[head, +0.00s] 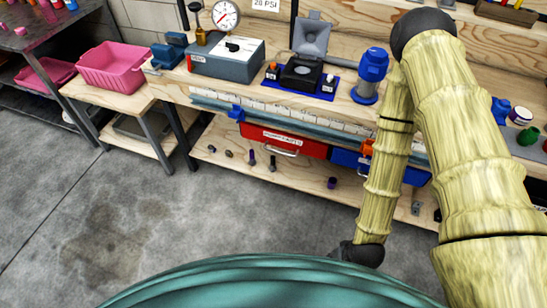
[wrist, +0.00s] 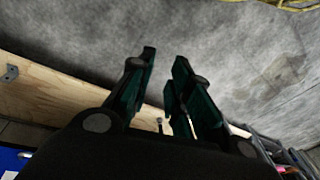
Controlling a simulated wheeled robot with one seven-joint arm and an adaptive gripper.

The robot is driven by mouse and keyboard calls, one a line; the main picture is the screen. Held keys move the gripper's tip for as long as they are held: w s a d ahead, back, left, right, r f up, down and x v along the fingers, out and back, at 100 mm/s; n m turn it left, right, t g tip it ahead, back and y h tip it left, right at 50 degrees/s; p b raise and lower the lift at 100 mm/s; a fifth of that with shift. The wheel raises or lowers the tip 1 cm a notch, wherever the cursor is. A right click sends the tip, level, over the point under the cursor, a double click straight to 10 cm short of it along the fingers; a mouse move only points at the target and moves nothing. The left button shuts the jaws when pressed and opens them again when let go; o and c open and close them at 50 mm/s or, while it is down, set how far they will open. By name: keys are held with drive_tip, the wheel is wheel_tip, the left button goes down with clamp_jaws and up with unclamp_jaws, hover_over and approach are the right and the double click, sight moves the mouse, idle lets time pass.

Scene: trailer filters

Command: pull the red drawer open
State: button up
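The red drawer (head: 300,143) hangs under the workbench in the head view, with a white label and a light metal handle (head: 281,151) on its front. It looks shut, its front roughly in line with the blue drawer beside it. My gripper (wrist: 160,80) shows in the wrist view with its two dark green fingers apart and nothing between them. It points at the grey floor and the edge of a wooden shelf. The red drawer does not show in the wrist view. My gripper is hidden in the head view, where my yellowish arm covers the right side.
A blue drawer (head: 345,159) is right of the red one, partly behind my arm. The lower shelf (head: 222,145) holds several small parts. The bench carries a grey gauge box (head: 226,60) and a blue filter housing (head: 370,75). Pink bins (head: 112,68) stand at left. The floor in front is clear.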

drive_tip(key=w+a+f+t+y+b, duration=0.35)
drive_tip(key=w+a+f+b, duration=0.5)
drive_tip(key=w, duration=0.35)
drive_tip(key=n+t+y+b, duration=0.85)
drive_tip(key=y+b, duration=0.95)
drive_tip(key=b, duration=1.5)
approach(281, 152)
drive_tip(key=shift+n+g, duration=0.25)
drive_tip(key=shift+g, duration=0.15)
drive_tip(key=b+x, duration=0.3)
drive_tip(key=x, duration=0.6)
drive_tip(key=shift+w+r, duration=0.2)
drive_tip(key=shift+w, duration=0.1)
clamp_jaws()
